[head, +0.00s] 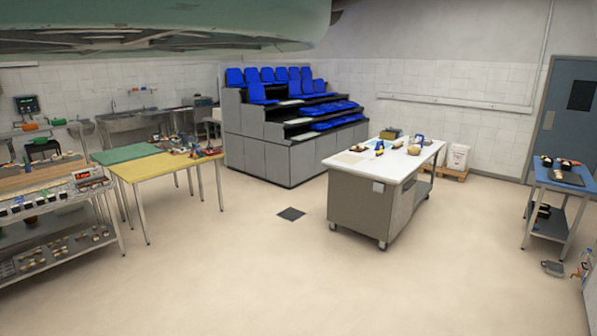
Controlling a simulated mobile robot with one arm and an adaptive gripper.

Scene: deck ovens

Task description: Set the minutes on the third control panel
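No deck oven and no row of control panels can be made out in the head view. A small dark wall unit (26,104) with a greenish face hangs at the far left. A small box with a red display (83,175) stands on the left bench. I cannot tell whether either is a control panel of the task. My gripper is not in view.
A wheeled white-topped table (357,187) stands right of centre, before a tiered rack with blue items (262,150). Yellow (153,173) and green tables stand left, a blue cart (562,180) right by the door. The middle and front floor (300,280) is clear.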

